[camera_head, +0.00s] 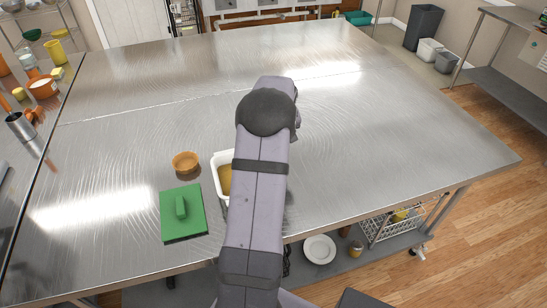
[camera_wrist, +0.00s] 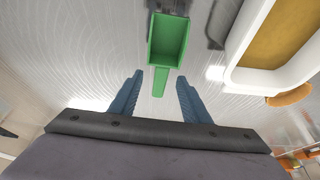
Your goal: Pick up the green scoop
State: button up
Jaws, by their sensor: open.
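The green scoop (camera_wrist: 168,42) shows in the wrist view, with its hollow tray at the top and its short handle (camera_wrist: 160,82) pointing down toward my gripper. My gripper (camera_wrist: 160,80) is open, with one blue finger on each side of the handle's line in the picture. I cannot tell the height gap between fingers and handle, and no contact shows. In the head view my arm hides both the gripper and the scoop.
A white basin (camera_head: 217,166) with yellow-brown contents stands beside my arm; its rim (camera_wrist: 236,62) shows right of the scoop. The steel table's right side is clear.

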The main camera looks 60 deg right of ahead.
jog(key=shift+p+x, duration=1.55)
jog(key=shift+x, duration=1.05)
jog(key=shift+w, duration=0.2)
grip_shut()
